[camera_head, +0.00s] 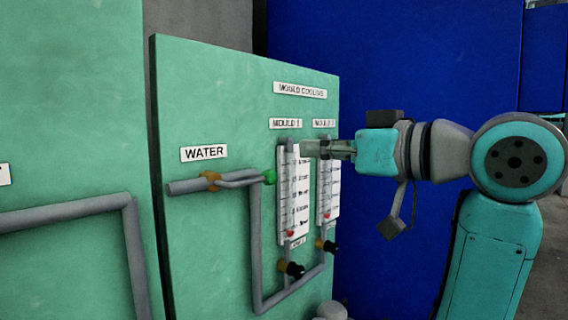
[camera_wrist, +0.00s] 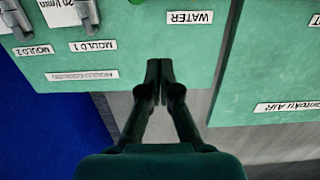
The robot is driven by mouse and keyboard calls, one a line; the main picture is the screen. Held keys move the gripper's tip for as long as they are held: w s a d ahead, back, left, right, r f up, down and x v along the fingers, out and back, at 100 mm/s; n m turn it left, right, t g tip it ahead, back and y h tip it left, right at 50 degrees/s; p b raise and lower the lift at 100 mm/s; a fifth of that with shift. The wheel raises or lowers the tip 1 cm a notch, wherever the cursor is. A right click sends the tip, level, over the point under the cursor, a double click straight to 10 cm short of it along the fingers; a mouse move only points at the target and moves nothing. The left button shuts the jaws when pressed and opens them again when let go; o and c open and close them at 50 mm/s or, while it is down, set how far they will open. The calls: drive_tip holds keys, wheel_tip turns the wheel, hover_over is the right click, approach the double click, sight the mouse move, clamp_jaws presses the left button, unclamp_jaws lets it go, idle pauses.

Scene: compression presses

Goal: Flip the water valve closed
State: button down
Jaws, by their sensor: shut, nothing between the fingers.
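The water valve is on the green panel in the head view, below the WATER label (camera_head: 204,153). Its green-tipped handle (camera_head: 269,177) lies along the grey pipe (camera_head: 186,187), next to a brass fitting (camera_head: 210,181). My gripper (camera_head: 304,148) is in front of the panel's gauges, above and to the right of the handle, and apart from it. In the wrist view my gripper (camera_wrist: 160,64) is shut and empty, its fingertips together. There the WATER label (camera_wrist: 189,17) appears upside down, and a bit of the green tip (camera_wrist: 137,2) shows at the top edge.
Two flow gauges (camera_head: 293,205) with red floats stand right of the valve, with black knobs (camera_head: 294,270) below them. Grey pipes run down the panel. Another green panel (camera_head: 70,150) with a pipe stands at left. A blue wall (camera_head: 420,60) is behind.

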sight(267, 174)
drive_tip(key=shift+w+a+f, duration=0.75)
drive_tip(key=shift+w+a, duration=0.3)
drive_tip(key=shift+a, duration=0.3)
drive_tip(key=shift+w+a+f, duration=0.75)
drive_tip(key=shift+w+a, duration=0.35)
drive_tip(key=shift+a, duration=0.3)
drive_tip(key=shift+w+a+f, duration=0.75)
drive_tip(key=shift+w+a, duration=0.3)
drive_tip(key=shift+a, duration=0.3)
drive_tip(key=shift+d+f+m, duration=0.1)
drive_tip(key=shift+f+m, duration=0.2)
drive_tip(key=shift+m, duration=0.2)
drive_tip(key=s+a+f+m, duration=0.1)
drive_tip(key=f+m, duration=0.2)
drive_tip(key=m, duration=0.4)
drive_tip(key=s+a+f+m+y, duration=0.1)
drive_tip(key=f+m, duration=0.3)
drive_tip(key=m, duration=0.4)
drive_tip(key=shift+s+a+f+m, duration=0.25)
drive_tip(key=shift+s+a+m, duration=0.05)
drive_tip(key=shift+s, duration=0.25)
drive_tip(key=shift+s+a, duration=0.1)
drive_tip(key=shift+s, duration=0.05)
